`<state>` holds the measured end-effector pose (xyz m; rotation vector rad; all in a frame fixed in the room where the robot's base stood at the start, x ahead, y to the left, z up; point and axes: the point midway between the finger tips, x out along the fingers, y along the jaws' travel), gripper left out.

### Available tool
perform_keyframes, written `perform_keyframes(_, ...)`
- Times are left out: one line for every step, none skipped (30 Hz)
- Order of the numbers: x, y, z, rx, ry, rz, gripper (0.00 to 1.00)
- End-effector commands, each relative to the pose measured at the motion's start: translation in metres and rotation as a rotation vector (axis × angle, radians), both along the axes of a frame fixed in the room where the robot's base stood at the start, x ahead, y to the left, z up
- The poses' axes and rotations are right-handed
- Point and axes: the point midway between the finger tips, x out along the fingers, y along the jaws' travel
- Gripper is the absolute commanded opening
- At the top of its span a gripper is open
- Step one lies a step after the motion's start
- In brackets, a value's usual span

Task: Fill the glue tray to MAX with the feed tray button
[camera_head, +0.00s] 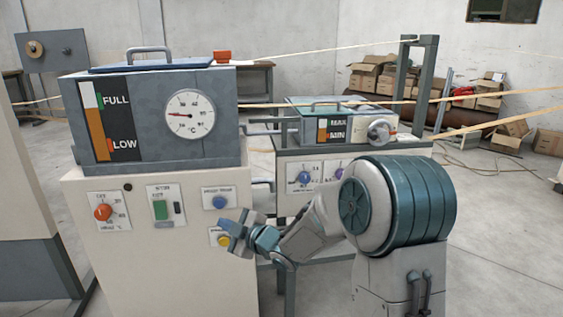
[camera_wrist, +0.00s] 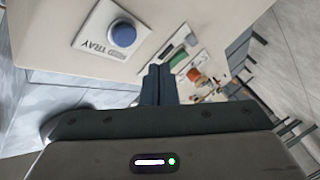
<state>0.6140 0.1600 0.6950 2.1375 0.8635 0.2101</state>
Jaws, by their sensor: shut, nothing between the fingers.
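The blue feed tray button (camera_head: 219,202) is on the front of the cream cabinet; the wrist view shows it too (camera_wrist: 123,34), with TRAY legible on its label. My gripper (camera_head: 226,230) is shut and empty, just below the blue button and in front of the yellow button (camera_head: 224,240), which it partly covers. In the wrist view my shut fingers (camera_wrist: 157,72) point at the panel, beside the blue button and apart from it. The glue tray (camera_head: 292,124) stands behind, its gauge (camera_head: 322,130) marked MAX and MIN; orange shows low under white, the exact level too small to read.
The tank (camera_head: 205,150) on the cabinet has a FULL/LOW gauge and a dial. A red-orange knob (camera_head: 102,212) and a green switch (camera_head: 160,210) are left of the blue button. Tan strips run across behind. Cardboard boxes (camera_head: 368,75) stand at the back wall.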

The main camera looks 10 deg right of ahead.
Motion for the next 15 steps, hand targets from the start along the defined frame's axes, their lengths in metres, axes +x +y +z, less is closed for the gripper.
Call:
perform_keyframes(-0.001, -0.007, 0.0, -0.022, 0.036, -0.041, 0.0)
perform_keyframes(-0.002, -0.013, -0.002, -0.036, 0.067, -0.075, 0.0)
perform_keyframes(-0.004, -0.023, -0.005, -0.054, 0.115, -0.127, 0.0)
perform_keyframes(-0.007, -0.031, -0.007, -0.068, 0.153, -0.169, 0.0)
perform_keyframes(-0.011, -0.04, -0.009, -0.08, 0.196, -0.215, 0.0)
perform_keyframes(-0.017, -0.053, -0.012, -0.092, 0.257, -0.282, 0.0)
perform_keyframes(-0.022, -0.063, -0.015, -0.1, 0.302, -0.333, 0.0)
perform_keyframes(-0.029, -0.073, -0.017, -0.104, 0.35, -0.384, 0.0)
perform_keyframes(-0.039, -0.086, -0.019, -0.106, 0.41, -0.451, 0.0)
perform_keyframes(-0.048, -0.096, -0.022, -0.106, 0.458, -0.502, 0.0)
perform_keyframes(-0.057, -0.105, -0.024, -0.102, 0.506, -0.552, 0.0)
perform_keyframes(-0.071, -0.116, -0.026, -0.096, 0.57, -0.618, 0.0)
perform_keyframes(-0.083, -0.125, -0.028, -0.089, 0.618, -0.667, 0.0)
perform_keyframes(-0.095, -0.133, -0.029, -0.083, 0.664, -0.717, 0.0)
perform_keyframes(-0.112, -0.141, -0.032, -0.072, 0.732, -0.772, 0.0)
